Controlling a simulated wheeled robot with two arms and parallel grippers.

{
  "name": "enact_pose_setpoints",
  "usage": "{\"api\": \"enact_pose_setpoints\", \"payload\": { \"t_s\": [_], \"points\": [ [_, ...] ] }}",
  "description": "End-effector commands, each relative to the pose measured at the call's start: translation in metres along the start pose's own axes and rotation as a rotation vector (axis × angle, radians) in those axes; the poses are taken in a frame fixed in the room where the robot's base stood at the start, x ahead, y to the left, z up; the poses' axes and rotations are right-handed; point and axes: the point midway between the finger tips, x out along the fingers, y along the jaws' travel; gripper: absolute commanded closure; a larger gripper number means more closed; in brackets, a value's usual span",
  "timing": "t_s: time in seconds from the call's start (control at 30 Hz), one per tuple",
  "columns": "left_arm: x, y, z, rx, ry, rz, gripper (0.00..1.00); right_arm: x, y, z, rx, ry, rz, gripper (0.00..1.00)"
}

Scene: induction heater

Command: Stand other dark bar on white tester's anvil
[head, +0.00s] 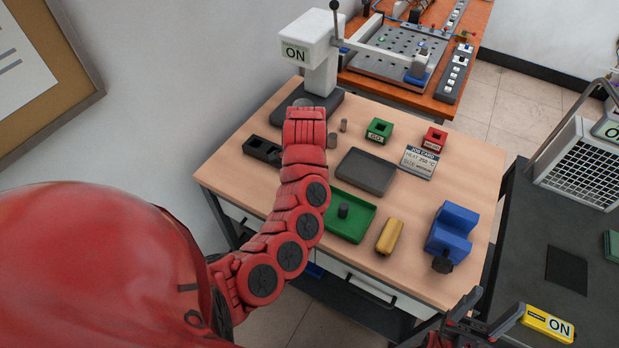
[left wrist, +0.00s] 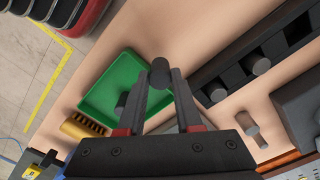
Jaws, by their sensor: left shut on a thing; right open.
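The white tester (head: 322,50) stands at the table's back left, on a dark base (head: 332,104). A round grey part, perhaps its anvil (head: 302,102), shows just above my left wrist. My left gripper (left wrist: 160,88) is shut on a dark bar (left wrist: 160,72), held at the fingertips in the left wrist view. In the head view, my red left arm hides this gripper and bar. Another dark bar (head: 343,210) stands in the green tray (head: 366,222); it also shows in the left wrist view (left wrist: 121,104). My right gripper (head: 494,314) is open at lower right.
A black slotted rack (head: 262,150) lies left of my arm. A dark pad (head: 366,171), yellow block (head: 389,237) and blue vise (head: 452,232) occupy the table. Its front left is clear.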

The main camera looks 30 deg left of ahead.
Motion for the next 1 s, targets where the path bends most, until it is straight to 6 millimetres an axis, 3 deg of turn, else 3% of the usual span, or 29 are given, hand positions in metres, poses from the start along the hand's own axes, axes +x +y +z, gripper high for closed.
{"api": "enact_pose_setpoints", "payload": {
  "t_s": [0.3, 0.57, 0.8, 1.0],
  "points": [
    [0.001, -0.036, -0.018, 0.008, -0.006, -0.009, 1.0, 0.01, 0.001, -0.002, 0.0, 0.0, 0.0, 0.36],
    [0.005, -0.043, -0.02, -0.001, -0.005, 0.004, 1.0, 0.017, 0.001, -0.003, 0.0, 0.0, 0.0, 0.36],
    [0.034, -0.042, -0.021, -0.001, -0.003, 0.003, 1.0, 0.031, 0.002, -0.005, 0.0, 0.0, 0.0, 0.36],
    [0.039, -0.042, -0.022, -0.002, 0.001, 0.001, 1.0, 0.03, 0.002, -0.005, 0.0, 0.0, 0.0, 0.36]
  ]
}}
